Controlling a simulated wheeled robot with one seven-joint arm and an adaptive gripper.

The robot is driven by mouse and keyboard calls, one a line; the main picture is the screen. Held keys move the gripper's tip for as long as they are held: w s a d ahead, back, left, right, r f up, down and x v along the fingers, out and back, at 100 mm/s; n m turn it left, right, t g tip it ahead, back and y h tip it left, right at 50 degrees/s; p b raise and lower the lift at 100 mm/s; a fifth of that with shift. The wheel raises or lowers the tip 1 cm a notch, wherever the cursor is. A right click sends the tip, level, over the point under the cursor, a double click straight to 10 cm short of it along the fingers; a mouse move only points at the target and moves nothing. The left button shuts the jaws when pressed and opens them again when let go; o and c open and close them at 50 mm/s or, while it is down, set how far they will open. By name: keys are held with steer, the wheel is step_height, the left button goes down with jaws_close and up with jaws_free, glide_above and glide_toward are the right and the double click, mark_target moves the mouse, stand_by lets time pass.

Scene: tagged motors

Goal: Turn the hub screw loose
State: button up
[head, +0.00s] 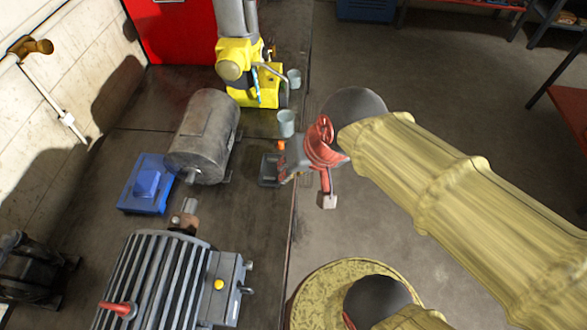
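A large grey finned motor (160,284) lies at the near left of the bench, with a yellow button and a red part on it. A brownish hub (184,220) sits around its shaft (189,205), which points away from me. The hub's screw is too small to make out. My gripper (290,165) seems to be the red and grey assembly at the end of my arm, over the bench's right edge. It is right of the hub and apart from it. Its fingers are small and partly hidden, so I cannot tell their opening or whether they hold anything.
A plain grey motor (205,130) stands behind the hub, with a blue block (147,186) left of it. A small dark tray (268,170), a grey cup (286,123) and a yellow machine (239,70) are farther right and back. Bare bench (250,235) shows right of the hub.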

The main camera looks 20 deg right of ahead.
steer(key=shift+o, duration=1.3)
steer(key=m+g+y+p, duration=0.1)
steer(key=m+g+p, duration=0.3)
steer(key=g+p, duration=1.05)
glide_toward(175, 219)
steer(key=s+r+t+p, duration=0.2)
steer(key=s+t+p, duration=0.3)
steer(key=t+p, duration=0.1)
steer(key=shift+p+x, duration=0.35)
steer(key=shift+x, duration=2.95)
steer(key=shift+w, duration=0.2)
steer(key=shift+c, duration=0.9)
